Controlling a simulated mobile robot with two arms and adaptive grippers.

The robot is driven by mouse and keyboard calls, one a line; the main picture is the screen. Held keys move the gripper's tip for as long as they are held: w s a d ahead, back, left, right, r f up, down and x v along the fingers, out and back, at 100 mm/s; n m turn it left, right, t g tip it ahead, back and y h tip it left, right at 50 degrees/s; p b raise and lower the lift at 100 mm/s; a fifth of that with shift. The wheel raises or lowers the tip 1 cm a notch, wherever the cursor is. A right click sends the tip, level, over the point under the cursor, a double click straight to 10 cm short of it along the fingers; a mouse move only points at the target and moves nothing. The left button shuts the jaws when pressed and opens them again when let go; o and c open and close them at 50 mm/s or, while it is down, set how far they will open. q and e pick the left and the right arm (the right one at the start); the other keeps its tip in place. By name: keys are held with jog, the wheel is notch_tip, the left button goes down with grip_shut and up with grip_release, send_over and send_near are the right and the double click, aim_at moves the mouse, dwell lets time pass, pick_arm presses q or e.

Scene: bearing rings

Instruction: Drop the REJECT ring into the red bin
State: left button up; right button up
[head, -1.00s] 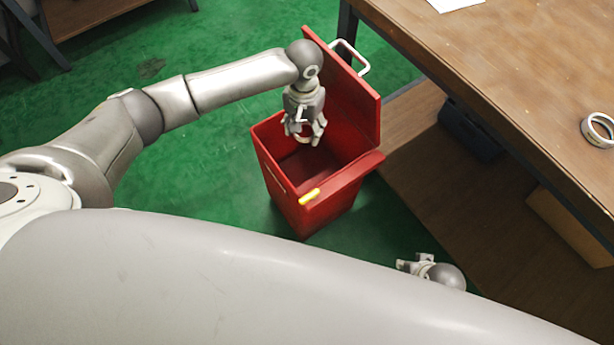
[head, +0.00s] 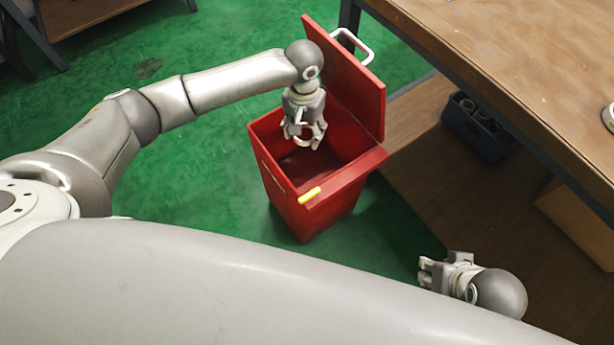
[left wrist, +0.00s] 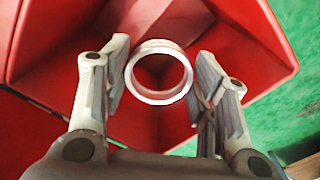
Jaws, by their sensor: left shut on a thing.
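The red bin (head: 310,205) stands on the green floor with its lid (head: 350,85) raised at the back. My left gripper (head: 305,139) points down over the bin's mouth. It is shut on a pale metal ring (left wrist: 161,98), which shows between the two fingers in the left wrist view. The ring hangs above the bin's dark inside and looks clear of its walls. No mark on the ring can be read. My right gripper (head: 426,272) shows at the lower right, partly hidden by my body and away from the bin; its jaw state is unclear.
A brown table (head: 500,60) stands to the right of the bin, with another ring (head: 609,117) cut by the picture edge. A dark blue crate (head: 478,128) sits on the shelf below. Green floor lies open to the left.

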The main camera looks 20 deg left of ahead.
dwell(0.3)
pick_arm(q)
jog(key=o, duration=1.1)
jog(key=shift+o, duration=0.2)
notch_tip(320, 180, up, 12)
